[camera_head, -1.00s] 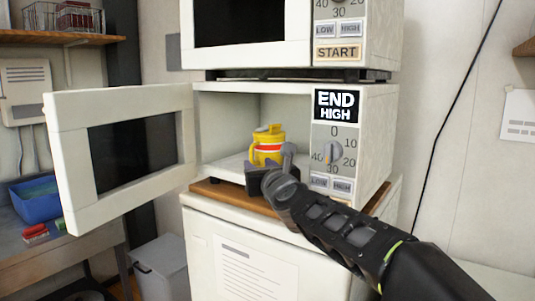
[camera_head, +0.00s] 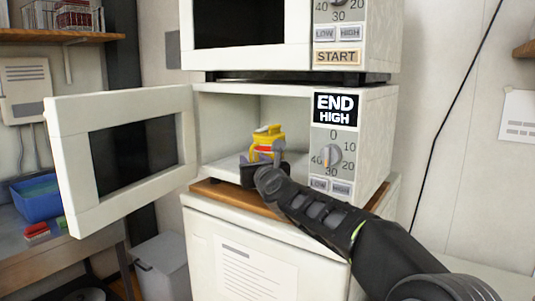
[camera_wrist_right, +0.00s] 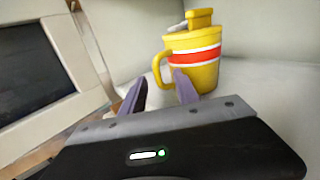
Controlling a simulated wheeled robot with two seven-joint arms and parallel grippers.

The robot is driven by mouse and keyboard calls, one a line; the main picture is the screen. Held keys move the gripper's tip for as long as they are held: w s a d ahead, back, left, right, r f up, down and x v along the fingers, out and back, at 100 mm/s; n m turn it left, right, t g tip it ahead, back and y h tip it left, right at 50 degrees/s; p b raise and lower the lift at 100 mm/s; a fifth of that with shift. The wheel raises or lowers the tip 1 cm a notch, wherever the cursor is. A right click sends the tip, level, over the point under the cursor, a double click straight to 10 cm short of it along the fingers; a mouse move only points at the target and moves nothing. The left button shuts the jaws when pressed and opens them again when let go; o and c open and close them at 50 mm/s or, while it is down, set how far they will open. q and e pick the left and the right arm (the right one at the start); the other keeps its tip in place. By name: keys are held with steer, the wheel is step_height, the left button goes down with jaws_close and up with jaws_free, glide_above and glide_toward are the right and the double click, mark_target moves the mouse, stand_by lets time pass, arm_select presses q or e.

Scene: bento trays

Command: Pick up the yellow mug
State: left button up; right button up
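The yellow mug (camera_head: 268,137) stands upright inside the lower microwave (camera_head: 350,125), near the opening. It has a red and white band and a lid. In the right wrist view the mug (camera_wrist_right: 205,72) is just ahead of my right gripper (camera_wrist_right: 162,88), with its handle on the left side. The two fingers are apart. The right finger overlaps the mug's lower body in the picture and the left finger is left of the handle. I cannot tell whether they touch it. In the head view my right gripper (camera_head: 262,160) hides the mug's lower part. My left gripper is not in view.
The lower microwave's door (camera_head: 75,180) stands wide open to the left. Another microwave (camera_head: 300,35) sits on top. A wooden board (camera_head: 235,197) lies under the lower one, on a white cabinet (camera_head: 240,250). A blue bin (camera_head: 38,198) is at far left.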

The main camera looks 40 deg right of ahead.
stand_by(0.4)
jaws_close()
stand_by(1.2)
